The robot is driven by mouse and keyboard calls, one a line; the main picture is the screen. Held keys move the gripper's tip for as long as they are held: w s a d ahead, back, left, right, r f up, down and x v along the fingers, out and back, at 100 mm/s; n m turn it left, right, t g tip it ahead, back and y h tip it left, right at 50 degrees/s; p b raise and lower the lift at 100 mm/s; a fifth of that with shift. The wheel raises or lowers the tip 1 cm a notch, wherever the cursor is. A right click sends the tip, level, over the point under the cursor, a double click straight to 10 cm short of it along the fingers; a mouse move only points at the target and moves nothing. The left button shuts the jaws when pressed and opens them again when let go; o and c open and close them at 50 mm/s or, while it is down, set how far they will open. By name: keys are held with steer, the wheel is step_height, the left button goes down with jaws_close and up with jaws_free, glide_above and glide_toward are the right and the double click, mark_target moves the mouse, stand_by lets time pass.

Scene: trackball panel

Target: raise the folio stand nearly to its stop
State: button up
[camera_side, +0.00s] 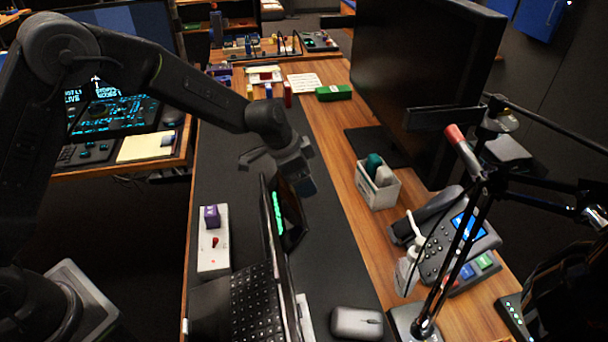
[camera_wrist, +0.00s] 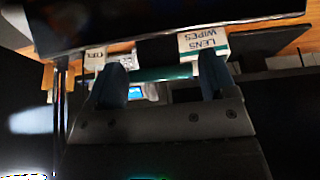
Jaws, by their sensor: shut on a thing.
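The folio stand (camera_side: 292,218) is a dark, tilted panel with a bright green strip, beside the thin upright screen of a keyboard device (camera_side: 254,300) on the black desk mat. My gripper (camera_side: 303,188) is at its upper end, shut on it. In the wrist view my gripper (camera_wrist: 164,78) shows two blue fingers with a teal bar between them. A dark panel (camera_wrist: 150,28) fills the top of that view. The exact contact between fingers and stand is hidden in the side view.
A white box with a purple block and red switch (camera_side: 213,240) lies left of the keyboard. A mouse (camera_side: 357,323), white bin (camera_side: 378,185), desk phone (camera_side: 458,240) and lamp arm (camera_side: 470,215) stand to the right. A lens-wipes box (camera_wrist: 203,42) shows beyond the fingers.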

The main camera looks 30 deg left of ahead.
steer(key=shift+s+a+f, duration=0.15)
steer(key=shift+s+f, duration=0.05)
steer(key=shift+f, duration=0.1)
steer(key=o, duration=1.2)
steer(key=shift+w+r, duration=0.1)
steer(key=shift+r, duration=0.05)
steer(key=shift+r, duration=0.1)
steer(key=shift+r, duration=0.3)
steer(key=v, duration=1.3)
steer(key=shift+a, duration=0.1)
